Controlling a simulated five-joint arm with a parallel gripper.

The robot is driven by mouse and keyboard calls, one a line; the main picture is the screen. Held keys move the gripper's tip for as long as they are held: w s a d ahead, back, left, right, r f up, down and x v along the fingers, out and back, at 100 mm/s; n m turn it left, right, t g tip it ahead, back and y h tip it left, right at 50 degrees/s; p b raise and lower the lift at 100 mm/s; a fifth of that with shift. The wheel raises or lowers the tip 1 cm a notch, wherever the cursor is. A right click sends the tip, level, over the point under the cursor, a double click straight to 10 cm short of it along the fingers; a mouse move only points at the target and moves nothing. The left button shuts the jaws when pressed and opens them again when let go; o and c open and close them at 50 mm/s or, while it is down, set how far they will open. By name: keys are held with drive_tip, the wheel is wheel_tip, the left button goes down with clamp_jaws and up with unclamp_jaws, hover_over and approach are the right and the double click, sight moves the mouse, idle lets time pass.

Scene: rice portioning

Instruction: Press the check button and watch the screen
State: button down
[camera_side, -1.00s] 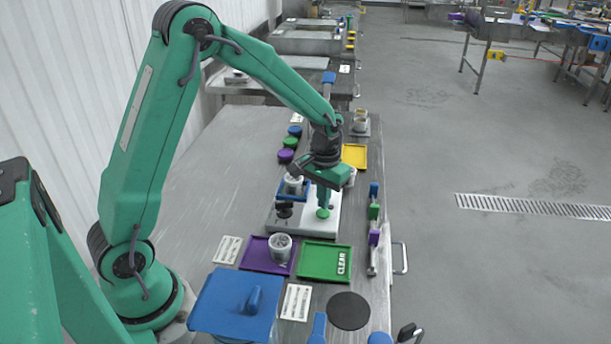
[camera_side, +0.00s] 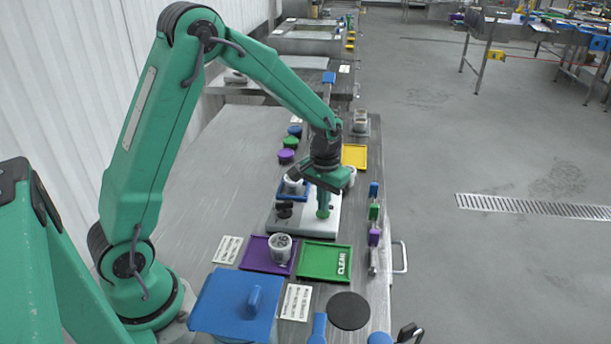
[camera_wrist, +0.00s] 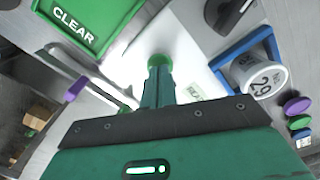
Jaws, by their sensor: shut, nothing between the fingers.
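The green check button (camera_wrist: 159,61) sits on the pale plate of a device (camera_side: 290,219). My gripper (camera_wrist: 158,68) is shut and empty, its fingertips at the button and partly covering it. In the side view my gripper (camera_side: 323,212) points straight down there. I cannot tell whether the button is pushed in.
A green tray marked CLEAR (camera_side: 318,262) and a purple tray with a cup (camera_side: 262,258) lie nearer. Coloured handles (camera_side: 374,212) stand along the right edge.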

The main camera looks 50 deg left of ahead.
drive_tip(key=shift+f, duration=0.6)
drive_tip(key=shift+r, duration=0.1)
idle(0.3)
drive_tip(key=shift+r, duration=2.95)
drive_tip(key=shift+r, duration=0.1)
drive_tip(key=shift+s+r, duration=0.15)
drive_tip(key=shift+r, duration=0.05)
drive_tip(key=s+d+r+m+t, duration=0.1)
drive_tip(key=s+r+t, duration=0.1)
drive_tip(key=s+r, duration=0.5)
drive_tip(key=s+d+r+m+t, duration=0.2)
drive_tip(key=s+r, duration=0.5)
drive_tip(key=s, duration=0.6)
drive_tip(key=shift+s+t, duration=0.4)
drive_tip(key=shift+t, duration=0.4)
